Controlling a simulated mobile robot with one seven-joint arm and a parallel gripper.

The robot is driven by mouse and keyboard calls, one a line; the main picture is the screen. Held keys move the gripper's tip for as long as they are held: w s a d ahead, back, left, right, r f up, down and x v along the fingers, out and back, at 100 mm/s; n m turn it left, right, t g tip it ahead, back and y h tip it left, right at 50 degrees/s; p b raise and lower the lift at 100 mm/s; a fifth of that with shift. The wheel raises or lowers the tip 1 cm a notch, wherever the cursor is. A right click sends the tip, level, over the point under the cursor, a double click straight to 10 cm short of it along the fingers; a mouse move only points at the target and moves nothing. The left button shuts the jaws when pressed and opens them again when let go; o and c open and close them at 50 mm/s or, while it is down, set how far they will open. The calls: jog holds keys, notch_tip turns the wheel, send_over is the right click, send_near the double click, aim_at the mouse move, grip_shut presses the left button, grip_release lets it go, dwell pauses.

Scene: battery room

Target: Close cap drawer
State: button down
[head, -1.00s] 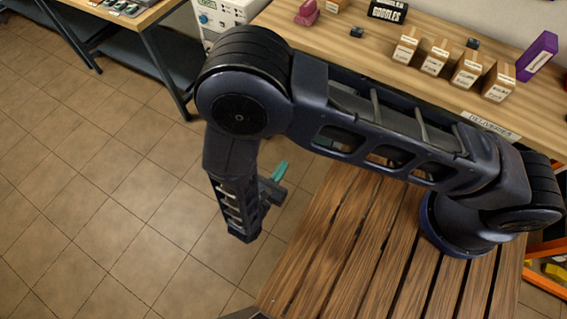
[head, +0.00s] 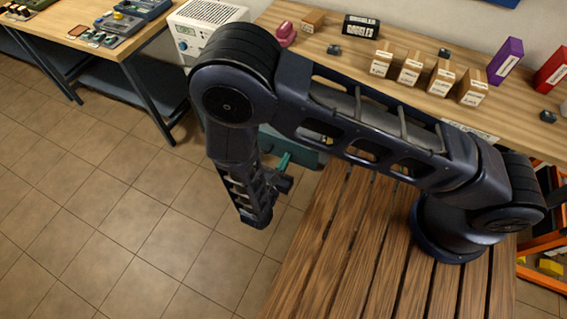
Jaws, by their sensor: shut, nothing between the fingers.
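A teal-green drawer (head: 305,155) shows low under the front edge of the wooden bench, partly hidden behind my arm. It appears pulled out, with a small yellow item visible through a gap in my arm. Whether it is the cap drawer cannot be read.
The wooden bench (head: 505,112) holds several small labelled boxes, a purple box (head: 505,61) and a red box (head: 551,68). A white device (head: 205,30) stands left of it. Another table (head: 125,48) is at upper left. The tiled floor (head: 120,220) at left is clear.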

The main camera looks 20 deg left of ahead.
jog(key=w, duration=2.9)
jog(key=shift+w, duration=0.4)
jog(key=shift+w+r, duration=0.1)
jog(key=shift+w, duration=0.05)
